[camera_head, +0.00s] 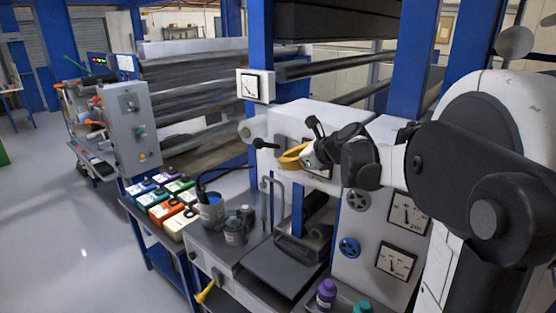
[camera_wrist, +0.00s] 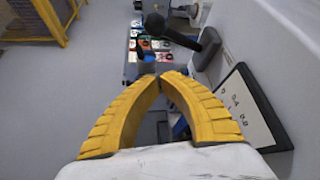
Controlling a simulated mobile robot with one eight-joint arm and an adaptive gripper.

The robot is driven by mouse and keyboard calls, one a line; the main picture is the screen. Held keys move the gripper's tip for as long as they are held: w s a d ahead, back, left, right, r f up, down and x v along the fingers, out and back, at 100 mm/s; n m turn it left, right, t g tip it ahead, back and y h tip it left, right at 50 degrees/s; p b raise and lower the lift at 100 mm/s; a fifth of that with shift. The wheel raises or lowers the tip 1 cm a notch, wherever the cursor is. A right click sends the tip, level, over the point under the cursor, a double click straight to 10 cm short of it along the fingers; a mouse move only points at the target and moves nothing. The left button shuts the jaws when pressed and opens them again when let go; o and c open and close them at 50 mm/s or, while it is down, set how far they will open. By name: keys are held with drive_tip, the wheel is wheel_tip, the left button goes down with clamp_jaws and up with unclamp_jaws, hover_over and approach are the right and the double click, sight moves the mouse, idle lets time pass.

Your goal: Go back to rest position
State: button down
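My gripper (camera_head: 285,158) has yellow ribbed fingers. In the head view it is raised in front of the white machine panel, at the end of my black and white arm. In the wrist view the two curved fingertips (camera_wrist: 161,79) meet, and nothing shows held between them. A black-knobbed lever (camera_head: 265,145) is close to the fingertips in the head view.
The machine panel (camera_head: 376,238) with gauges and handwheels stands beside my arm. Below are a blue-labelled pot (camera_head: 211,211), a dark jug (camera_head: 235,232), several coloured containers (camera_head: 160,211) and a purple bottle (camera_head: 326,294). Open grey floor (camera_head: 75,240) lies at left.

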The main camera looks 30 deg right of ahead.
drive_tip(key=shift+s, duration=0.2)
idle(0.4)
drive_tip(key=s+a+f+n+g+b, duration=0.1)
drive_tip(key=s+a+f+n+b, duration=0.1)
drive_tip(key=s+a+n, duration=0.3)
drive_tip(key=s+a+f+n+g+b, duration=0.1)
drive_tip(key=s+a+f+n, duration=0.1)
drive_tip(key=a+n, duration=0.35)
drive_tip(key=s+a+f+n+g+b, duration=0.1)
drive_tip(key=s+a+f+n, duration=0.3)
drive_tip(key=s+n, duration=0.2)
drive_tip(key=s+a+f+n+g+h+b, duration=0.1)
drive_tip(key=s+a+f+n+b, duration=0.1)
drive_tip(key=s+a+f+n, duration=0.2)
drive_tip(key=s+a+f+n+h+b, duration=0.1)
drive_tip(key=s+a+f+n+b, duration=0.1)
drive_tip(key=s+f+n, duration=0.4)
drive_tip(key=s+a+n, duration=0.1)
drive_tip(key=s+n, duration=0.2)
drive_tip(key=s, duration=0.1)
drive_tip(key=shift+a+g, duration=0.4)
drive_tip(key=shift+s+n, duration=0.1)
drive_tip(key=shift+n, duration=0.15)
